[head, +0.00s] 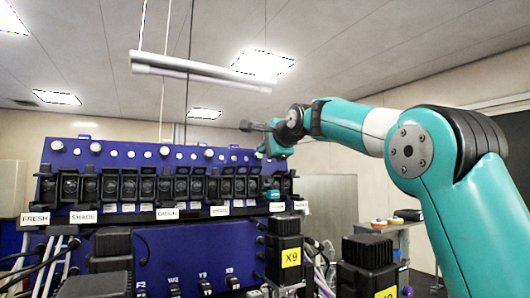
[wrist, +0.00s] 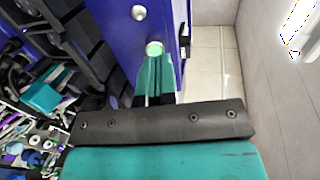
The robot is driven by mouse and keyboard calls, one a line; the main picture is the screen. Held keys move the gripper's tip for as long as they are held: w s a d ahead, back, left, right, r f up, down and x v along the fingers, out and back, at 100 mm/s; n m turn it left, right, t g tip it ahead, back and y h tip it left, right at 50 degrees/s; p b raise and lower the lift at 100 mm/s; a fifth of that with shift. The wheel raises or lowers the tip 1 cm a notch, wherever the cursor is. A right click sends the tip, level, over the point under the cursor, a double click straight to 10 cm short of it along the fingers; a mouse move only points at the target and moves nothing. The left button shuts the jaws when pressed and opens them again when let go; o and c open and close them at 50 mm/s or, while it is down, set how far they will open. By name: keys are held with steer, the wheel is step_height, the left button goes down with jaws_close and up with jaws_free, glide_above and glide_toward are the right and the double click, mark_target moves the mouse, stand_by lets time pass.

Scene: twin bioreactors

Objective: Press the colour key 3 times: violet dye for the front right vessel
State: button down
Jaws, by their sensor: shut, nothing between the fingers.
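A blue panel (head: 140,154) in the head view carries a top row of round light knobs or lamps above a row of black modules. My gripper (head: 262,153) is at the right end of this panel, near its top edge. In the wrist view my gripper (wrist: 155,62) has its teal fingers together, with nothing between them. A round, pale green-lit button (wrist: 155,48) on the blue panel is right at the fingertips; I cannot tell whether they touch it. I cannot tell which control is the colour key. No vessel is clearly recognisable.
White labels such as SHADE (head: 83,217) line the ledge below the modules. Black boxes, one with a yellow X9 label (head: 291,258), stand in front. A teal block (wrist: 42,97) sits beside the modules. Pale wall and floor (wrist: 212,60) lie right of the panel.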

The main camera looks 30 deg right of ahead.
steer(key=shift+w, duration=0.2)
stand_by(0.5)
steer(key=shift+p+x, duration=0.85)
steer(key=shift+x, duration=0.4)
steer(key=shift+s, duration=0.1)
steer(key=shift+b+v, duration=0.7)
steer(key=shift+v, duration=0.65)
steer(key=b+v, duration=0.1)
steer(key=v, duration=0.5)
steer(key=shift+b, duration=0.35)
